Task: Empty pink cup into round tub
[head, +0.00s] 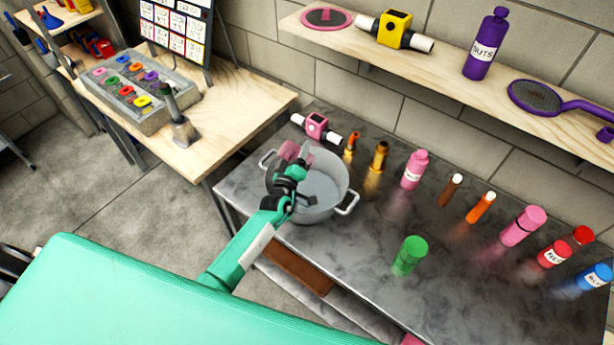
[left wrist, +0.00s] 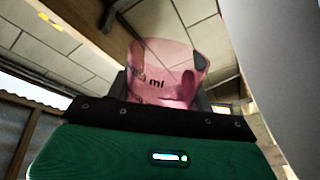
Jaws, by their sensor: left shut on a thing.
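The round tub (head: 325,192) is a grey metal pot with two side handles on the dark counter. My left gripper (head: 291,166) is over the tub's left rim. It is shut on the pink cup (head: 287,151), which is mostly hidden behind the gripper in the head view. In the left wrist view the pink cup (left wrist: 166,75) is see-through, with "ml" marked on its side, and sits between the fingers. A pale grey surface fills the right of that view. I cannot tell what the cup holds. My right gripper is not in view.
A pink-and-white tool (head: 316,126) and brass fittings (head: 378,157) stand behind the tub. A green cylinder (head: 409,256) and several bottles, such as the pink one (head: 413,169), stand to the right. A wooden shelf (head: 445,62) hangs above. Counter room is free in front.

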